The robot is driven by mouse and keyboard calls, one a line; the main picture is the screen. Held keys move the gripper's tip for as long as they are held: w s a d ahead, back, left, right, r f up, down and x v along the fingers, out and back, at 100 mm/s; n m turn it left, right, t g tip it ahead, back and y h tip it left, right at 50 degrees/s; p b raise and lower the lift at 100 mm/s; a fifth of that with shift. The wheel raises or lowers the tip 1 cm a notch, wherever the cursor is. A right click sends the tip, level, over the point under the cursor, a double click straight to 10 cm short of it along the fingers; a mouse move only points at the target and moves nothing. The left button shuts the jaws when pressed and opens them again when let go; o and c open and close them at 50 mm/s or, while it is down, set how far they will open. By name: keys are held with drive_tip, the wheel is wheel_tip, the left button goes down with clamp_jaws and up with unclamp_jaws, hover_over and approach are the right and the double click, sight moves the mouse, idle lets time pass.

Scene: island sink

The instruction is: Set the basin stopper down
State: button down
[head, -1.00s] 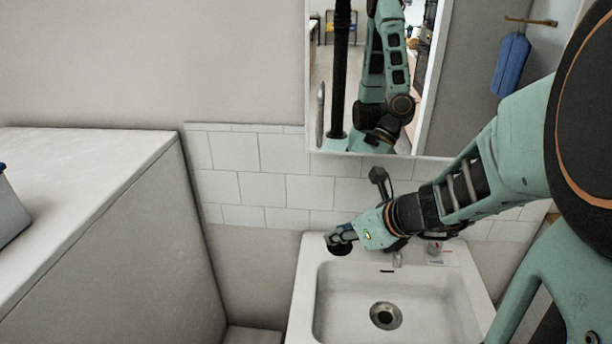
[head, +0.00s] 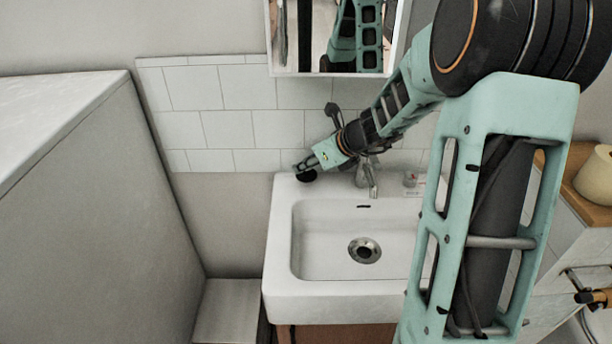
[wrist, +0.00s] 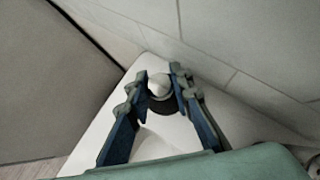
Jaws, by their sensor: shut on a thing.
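The basin stopper (head: 307,176) is a dark round disc at the back left corner of the white sink (head: 282,255). In the wrist view the stopper (wrist: 162,106) shows a pale knob on top of its dark base. My gripper (head: 300,166) is shut on the knob, with a finger on each side in the wrist view (wrist: 160,88). The stopper is at or very close to the sink's rim; I cannot tell whether it touches. The drain (head: 364,250) is open in the basin's floor.
The tap (head: 366,175) stands at the back of the sink, right of my gripper. A small cup (head: 410,178) stands farther right on the rim. White tiles (head: 250,90) rise close behind. A large grey block (head: 90,190) stands to the left.

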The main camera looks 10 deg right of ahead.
drive_tip(key=shift+f+b, duration=0.9)
drive_tip(key=shift+f, duration=0.35)
drive_tip(key=shift+f, duration=0.15)
drive_tip(key=c, duration=1.7)
unclamp_jaws()
drive_tip(key=shift+s, duration=0.1)
drive_tip(key=p+v, duration=0.2)
drive_tip(key=v, duration=1)
drive_tip(key=shift+p, duration=0.35)
